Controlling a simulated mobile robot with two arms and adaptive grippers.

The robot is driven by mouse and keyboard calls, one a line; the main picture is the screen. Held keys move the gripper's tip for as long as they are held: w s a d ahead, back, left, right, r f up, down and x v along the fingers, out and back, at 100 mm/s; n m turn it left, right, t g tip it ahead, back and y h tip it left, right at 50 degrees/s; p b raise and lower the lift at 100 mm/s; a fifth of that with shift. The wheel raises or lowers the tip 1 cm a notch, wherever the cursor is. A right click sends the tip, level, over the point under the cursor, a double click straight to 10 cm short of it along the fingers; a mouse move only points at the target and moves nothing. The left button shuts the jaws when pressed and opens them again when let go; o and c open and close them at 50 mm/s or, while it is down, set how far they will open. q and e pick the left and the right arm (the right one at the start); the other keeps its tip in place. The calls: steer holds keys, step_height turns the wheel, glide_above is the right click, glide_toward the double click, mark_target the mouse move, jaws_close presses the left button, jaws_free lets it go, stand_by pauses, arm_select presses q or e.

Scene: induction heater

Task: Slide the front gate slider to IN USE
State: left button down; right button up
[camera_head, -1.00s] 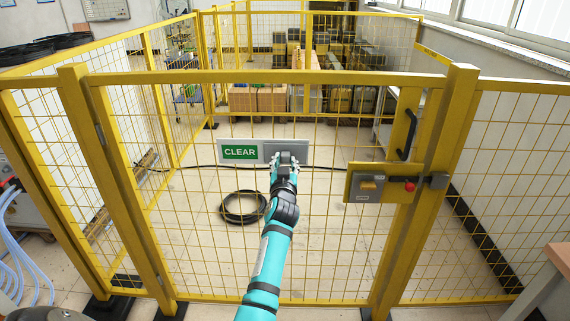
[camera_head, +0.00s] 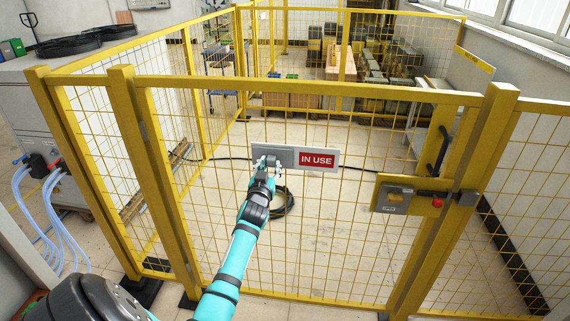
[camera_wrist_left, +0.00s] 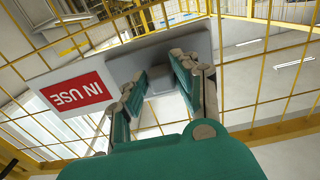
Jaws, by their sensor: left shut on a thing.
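The front gate (camera_head: 300,240) is a yellow frame with wire mesh. Its sign board shows a red IN USE label (camera_head: 317,160) on the right half. The grey slider plate (camera_head: 286,155) covers the left half, and no CLEAR label shows. My left gripper (camera_head: 267,163) is at the slider at the left end of the board. In the left wrist view, the left gripper's fingers (camera_wrist_left: 158,80) are closed around the small grey knob (camera_wrist_left: 148,117) of the slider plate (camera_wrist_left: 190,45), with the red IN USE label (camera_wrist_left: 76,94) beside them. My right gripper is not in view.
A latch box (camera_head: 393,198) with a red button and a black handle (camera_head: 436,150) sit at the gate's right side. Behind the mesh, a coiled black cable (camera_head: 283,203) lies on the floor. A grey cabinet with blue hoses (camera_head: 68,215) stands at left.

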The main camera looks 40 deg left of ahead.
arm_select(q)
steer(key=shift+a, duration=0.15)
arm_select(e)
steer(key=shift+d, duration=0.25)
arm_select(q)
steer(key=c, duration=1)
jaws_free()
steer(key=shift+s+a, duration=0.15)
steer(key=shift+s+d, duration=0.15)
steer(key=shift+d, duration=0.1)
steer(key=v, duration=1.1)
steer(key=shift+s, duration=0.3)
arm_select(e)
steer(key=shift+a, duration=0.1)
arm_select(q)
steer(key=shift+d+f, duration=0.1)
steer(key=shift+d, duration=0.05)
